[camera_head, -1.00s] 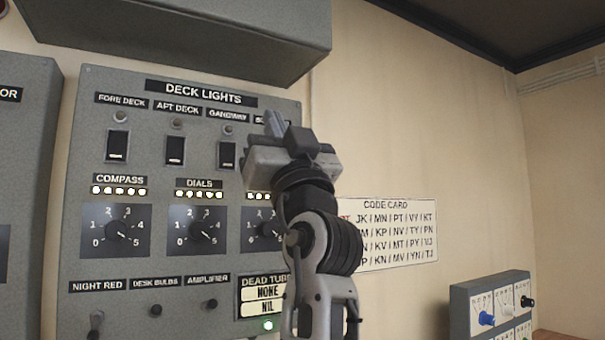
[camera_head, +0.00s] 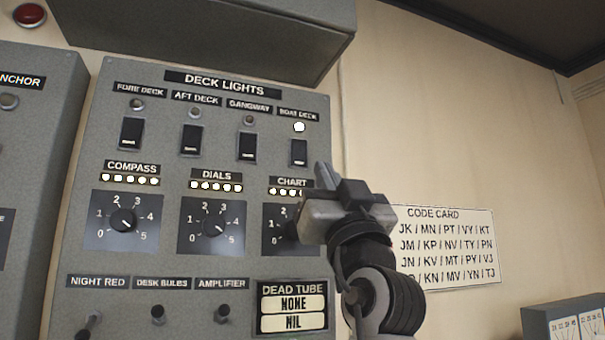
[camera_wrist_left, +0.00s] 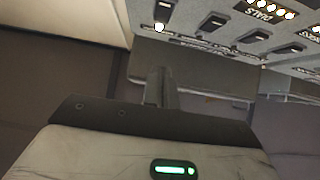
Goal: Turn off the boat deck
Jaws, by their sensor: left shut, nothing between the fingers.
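The boat deck switch (camera_head: 299,153) is a small black rocker at the right end of the top row on the grey deck lights panel (camera_head: 150,258). The round lamp (camera_head: 299,127) above it glows white; this lit lamp also shows in the left wrist view (camera_wrist_left: 159,27), with the switch (camera_wrist_left: 164,10) beside it. I cannot tell clearly which way the rocker is tipped. My left gripper (camera_head: 324,176) is shut and empty, just right of and below the switch in the picture, apparently apart from it. Its fingers also show in the left wrist view (camera_wrist_left: 161,86). My right gripper is not in view.
The fore deck (camera_head: 131,133), aft deck (camera_head: 192,139) and gangway (camera_head: 247,146) switches have dark lamps. Dials sit below; my left gripper partly covers the chart dial (camera_head: 279,232). A grey box (camera_head: 210,35) overhangs the panel. A code card (camera_head: 445,248) is on the wall.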

